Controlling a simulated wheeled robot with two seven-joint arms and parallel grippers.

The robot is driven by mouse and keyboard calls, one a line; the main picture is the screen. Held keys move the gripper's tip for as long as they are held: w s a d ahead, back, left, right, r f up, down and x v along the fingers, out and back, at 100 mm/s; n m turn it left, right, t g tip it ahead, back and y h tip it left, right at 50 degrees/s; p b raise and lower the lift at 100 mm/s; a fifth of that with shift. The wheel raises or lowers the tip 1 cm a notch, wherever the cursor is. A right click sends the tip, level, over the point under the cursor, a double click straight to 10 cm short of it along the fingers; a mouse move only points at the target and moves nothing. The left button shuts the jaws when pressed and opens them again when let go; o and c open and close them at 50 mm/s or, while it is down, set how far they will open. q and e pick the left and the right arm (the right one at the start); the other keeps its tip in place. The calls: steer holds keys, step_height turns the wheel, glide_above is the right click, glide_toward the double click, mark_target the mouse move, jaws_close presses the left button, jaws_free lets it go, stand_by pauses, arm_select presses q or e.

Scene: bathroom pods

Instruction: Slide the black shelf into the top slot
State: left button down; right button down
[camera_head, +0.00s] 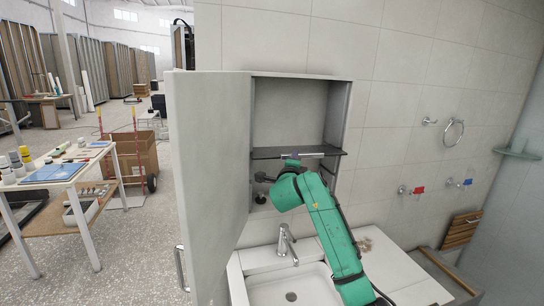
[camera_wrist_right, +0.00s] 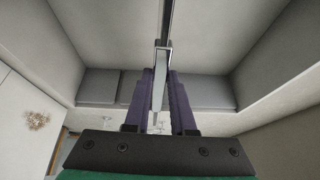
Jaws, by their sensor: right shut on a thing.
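The black shelf (camera_head: 270,153) lies about level across the middle of the open wall cabinet (camera_head: 342,110). Its right end reaches the front edge of the right cabinet wall. My right gripper (camera_head: 291,157) is at the front edge of the shelf, shut on it. In the right wrist view the shelf (camera_wrist_right: 166,25) shows edge-on as a thin dark strip, with its pale front edge (camera_wrist_right: 160,90) between the purple fingers of my right gripper (camera_wrist_right: 160,75). I cannot tell whether the shelf sits in a slot; the slots do not show clearly. My left gripper is out of view.
The cabinet door (camera_head: 208,170) stands open on the left. A sink with a faucet (camera_head: 285,240) is below the cabinet. The space above the shelf is empty.

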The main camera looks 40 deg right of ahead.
steer(key=shift+s+a+r, duration=0.15)
steer(key=shift+s+a, duration=0.1)
steer(key=shift+s, duration=0.65)
steer(key=shift+s+a+r, duration=0.15)
steer(key=shift+s+a, duration=0.1)
steer(key=shift+s, duration=0.6)
steer(key=shift+s+a+f, duration=0.1)
steer(key=shift+s+a, duration=0.25)
steer(key=shift+s, duration=0.25)
steer(key=shift+s+a+f, duration=0.1)
steer(key=shift+s+a, duration=0.2)
steer(key=shift+s, duration=0.25)
steer(key=shift+d+f+n+t+y, duration=0.15)
steer(key=shift+f+n+t+y, duration=0.15)
steer(key=shift+n+t, duration=0.1)
steer(key=shift+d+r, duration=0.1)
steer(key=shift+r, duration=0.05)
steer(key=shift+w+d, duration=0.35)
steer(key=shift+w, duration=0.15)
steer(key=shift+w+d+r, duration=0.15)
steer(key=shift+w+d, duration=0.05)
steer(key=shift+w, duration=0.25)
steer(key=shift+w+d+r, duration=0.15)
steer(key=shift+w+d, duration=0.05)
steer(key=shift+w, duration=0.2)
steer(key=shift+w+d, duration=0.2)
steer(key=shift+w, duration=0.3)
steer(key=shift+w+d, duration=0.15)
steer(key=shift+w, duration=0.3)
